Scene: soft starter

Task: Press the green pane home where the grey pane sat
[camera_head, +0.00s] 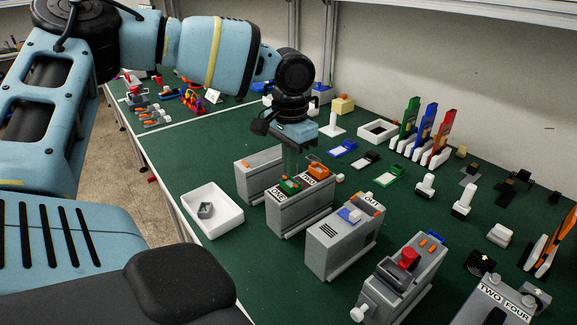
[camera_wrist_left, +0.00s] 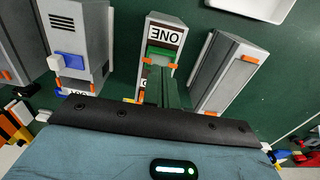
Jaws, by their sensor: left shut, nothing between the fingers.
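The green pane (camera_head: 290,185) lies at the ONE end of the top of a grey box (camera_head: 290,218) labelled ONE and TWO. The wrist view shows the green pane (camera_wrist_left: 160,53) below the ONE label, with small orange parts at its near side. Whether it is fully seated I cannot tell. My left gripper (camera_head: 291,172) is shut and empty, pointing down right over the pane. Whether its tips touch the pane is unclear; they partly cover it in the wrist view (camera_wrist_left: 162,74). A grey piece (camera_head: 206,210), apparently the grey pane, lies in the white tray (camera_head: 228,222).
A plain grey box (camera_head: 255,178) stands close behind, and an OUT box (camera_head: 338,250) with a blue and white switch stands in front. A box with a red knob (camera_head: 407,257) is farther right. Colored stands (camera_head: 425,140) and small parts fill the back of the green table.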

